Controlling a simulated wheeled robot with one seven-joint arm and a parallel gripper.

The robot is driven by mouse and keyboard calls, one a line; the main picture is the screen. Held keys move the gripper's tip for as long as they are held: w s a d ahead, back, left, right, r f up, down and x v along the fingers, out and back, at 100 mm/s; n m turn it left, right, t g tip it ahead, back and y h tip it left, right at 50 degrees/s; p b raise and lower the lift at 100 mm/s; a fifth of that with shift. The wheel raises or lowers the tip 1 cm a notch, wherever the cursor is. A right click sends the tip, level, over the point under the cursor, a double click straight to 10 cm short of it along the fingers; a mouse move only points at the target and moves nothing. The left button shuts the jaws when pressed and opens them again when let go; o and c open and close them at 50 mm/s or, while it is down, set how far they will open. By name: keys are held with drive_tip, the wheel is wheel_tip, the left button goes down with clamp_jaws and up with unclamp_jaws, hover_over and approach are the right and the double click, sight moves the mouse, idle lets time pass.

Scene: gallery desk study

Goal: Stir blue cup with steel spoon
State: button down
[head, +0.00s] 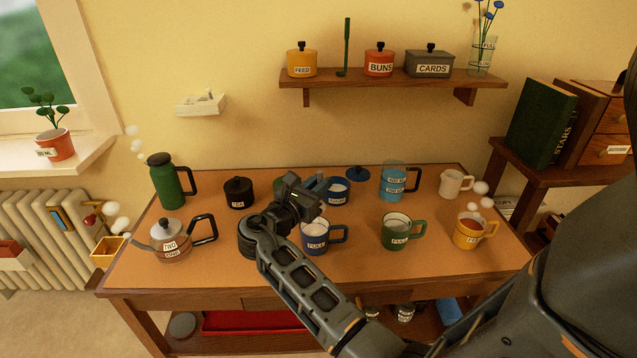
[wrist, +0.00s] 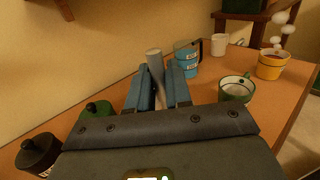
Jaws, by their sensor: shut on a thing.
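A dark blue cup (head: 316,238) labelled FULL stands upright near the middle of the desk, with pale contents. A second blue vessel (head: 338,192) with pale contents stands behind it. My gripper (head: 312,190) is above and behind the front cup in the head view. In the wrist view my gripper (wrist: 158,92) is shut on a grey, rod-like piece, apparently the steel spoon (wrist: 154,62), whose end stands up between the fingers. The spoon's lower end is hidden, and I cannot tell whether it is inside a cup.
A green mug (head: 396,232), a yellow mug (head: 467,233), a white mug (head: 451,185) and a light blue jug (head: 392,184) stand to the right. A teapot (head: 172,243), a green flask (head: 166,184) and a black TEA pot (head: 239,194) stand left. A shelf (head: 340,97) hangs behind.

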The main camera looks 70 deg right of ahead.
drive_tip(key=shift+f+b, duration=1.65)
drive_tip(key=shift+f, duration=0.15)
drive_tip(key=shift+f+b, duration=0.95)
drive_tip(key=shift+f, duration=1.35)
drive_tip(key=shift+d, duration=0.1)
